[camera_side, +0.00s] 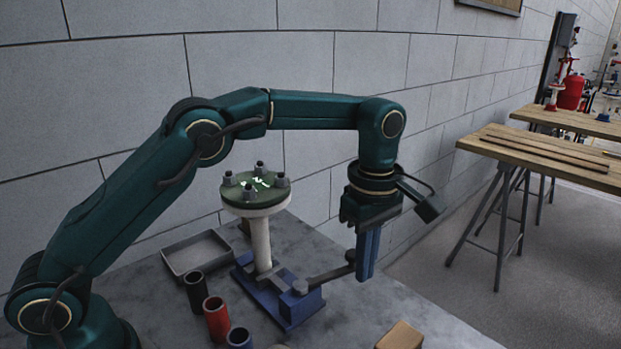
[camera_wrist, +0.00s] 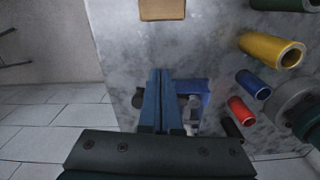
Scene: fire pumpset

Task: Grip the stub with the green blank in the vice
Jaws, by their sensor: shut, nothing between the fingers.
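The stub (camera_side: 260,243) is a pale upright pipe with a flange, topped by the green blank (camera_side: 240,192) with several bolts. Its foot is at the blue vice (camera_side: 291,310) on the grey bench; I cannot tell how tightly the jaws hold it. The vice's grey handle (camera_side: 328,277) points right, towards my gripper (camera_side: 365,276). My gripper points down, shut and empty, beside the handle's outer end; I cannot tell whether they touch. In the wrist view my gripper (camera_wrist: 160,73) partly covers the vice (camera_wrist: 193,87). I cannot make out the green blank there.
A grey tray (camera_side: 197,254) lies left of the stub. Black (camera_side: 196,291), red (camera_side: 216,318) and blue (camera_side: 239,338) tubes stand in front, with a yellow one (camera_wrist: 272,50) in the wrist view. A wooden block (camera_side: 400,336) lies at the front right. A wall stands behind.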

